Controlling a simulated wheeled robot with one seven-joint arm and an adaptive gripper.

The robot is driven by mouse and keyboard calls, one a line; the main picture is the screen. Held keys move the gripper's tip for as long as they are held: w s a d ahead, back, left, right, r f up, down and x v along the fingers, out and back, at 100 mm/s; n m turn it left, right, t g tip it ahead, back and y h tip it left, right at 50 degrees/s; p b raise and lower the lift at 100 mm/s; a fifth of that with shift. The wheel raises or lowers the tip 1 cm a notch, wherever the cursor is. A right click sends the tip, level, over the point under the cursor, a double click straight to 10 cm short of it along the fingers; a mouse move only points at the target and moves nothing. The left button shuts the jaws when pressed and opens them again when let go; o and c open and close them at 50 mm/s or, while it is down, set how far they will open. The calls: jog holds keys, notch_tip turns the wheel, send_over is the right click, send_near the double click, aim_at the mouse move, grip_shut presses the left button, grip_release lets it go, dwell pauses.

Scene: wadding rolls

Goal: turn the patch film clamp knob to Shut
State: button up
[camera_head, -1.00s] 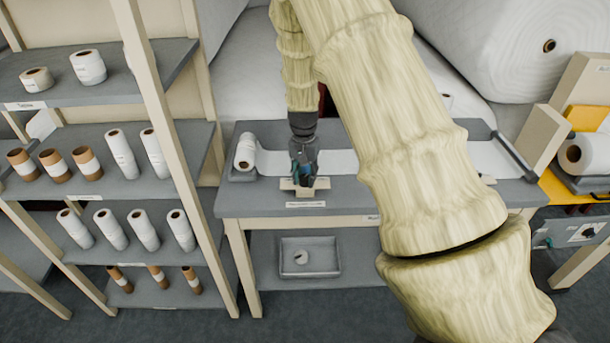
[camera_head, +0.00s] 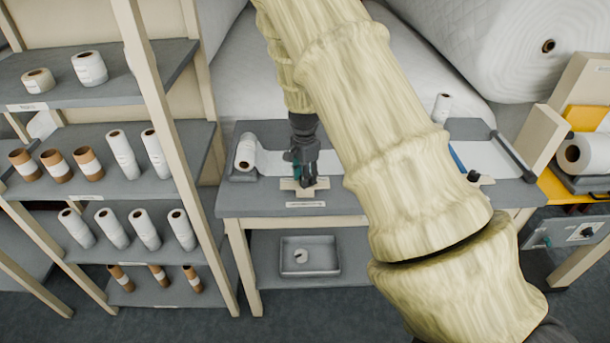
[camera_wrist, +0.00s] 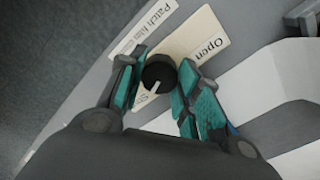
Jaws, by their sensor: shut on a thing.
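The patch film clamp knob (camera_wrist: 158,73) is round and black with a white pointer line. In the wrist view it sits on a cream plate (camera_wrist: 185,40) marked "Open" at the right. The pointer line aims down and slightly left, away from "Open", towards a second marking that is mostly hidden by my gripper. My gripper (camera_wrist: 159,68) is shut on the knob, with one teal finger pad on each side. In the head view my gripper (camera_head: 305,178) reaches down onto the cream plate (camera_head: 290,185) at the bench's front, and the knob itself is hidden.
The grey bench (camera_head: 250,205) carries a white roll (camera_head: 246,152) at left and a white film strip (camera_head: 335,160). A shelf rack (camera_head: 165,130) with rolls stands at left. A tray (camera_head: 310,257) lies on the lower shelf. Large wadding rolls (camera_head: 500,50) fill the back.

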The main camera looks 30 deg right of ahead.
dwell(0.4)
jog(key=o, duration=1)
jog(key=shift+o, duration=0.2)
notch_tip(320, 180, up, 12)
jog(key=shift+w, duration=0.2)
